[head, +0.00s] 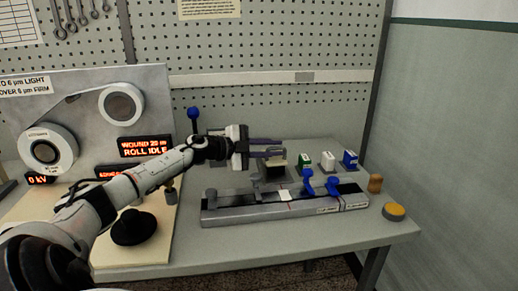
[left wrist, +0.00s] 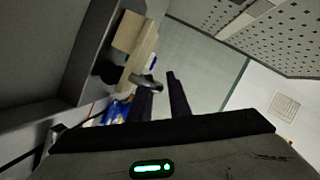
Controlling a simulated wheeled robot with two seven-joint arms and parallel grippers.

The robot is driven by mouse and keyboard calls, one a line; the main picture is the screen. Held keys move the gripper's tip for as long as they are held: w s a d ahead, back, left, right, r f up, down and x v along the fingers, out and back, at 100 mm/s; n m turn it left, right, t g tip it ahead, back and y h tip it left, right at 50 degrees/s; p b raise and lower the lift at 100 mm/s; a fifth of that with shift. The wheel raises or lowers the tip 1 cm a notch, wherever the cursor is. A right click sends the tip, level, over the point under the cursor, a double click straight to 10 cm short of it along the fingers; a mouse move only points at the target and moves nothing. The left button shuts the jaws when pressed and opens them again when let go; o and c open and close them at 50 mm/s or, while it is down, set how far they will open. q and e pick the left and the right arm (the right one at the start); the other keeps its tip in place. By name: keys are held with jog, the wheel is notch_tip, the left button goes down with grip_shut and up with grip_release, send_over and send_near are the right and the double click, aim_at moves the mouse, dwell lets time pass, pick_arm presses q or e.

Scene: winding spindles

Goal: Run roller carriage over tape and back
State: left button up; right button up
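A long grey track fixture (head: 245,213) lies along the front of the bench, with a white patch (head: 285,196) on its top and two blue clamp-like levers (head: 332,185) toward its right end. A dark block with a pale tan top (head: 276,171) stands just behind the track; I cannot tell for sure whether it is the roller carriage. In the left wrist view the fingers (left wrist: 163,80) are also apart. My right gripper is not in view.
Green, white and blue small blocks (head: 327,160) stand behind the track's right end. A wooden peg (head: 375,183) and a yellow button (head: 394,211) are at the right. A panel with spools and red displays (head: 147,146) stands at the left. A blue-knobbed lever (head: 193,114) rises behind my arm.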

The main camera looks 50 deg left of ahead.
pick_arm(q)
jog(key=p+v, duration=0.1)
jog(key=v, duration=0.9)
jog(key=shift+p, duration=0.3)
dwell(0.5)
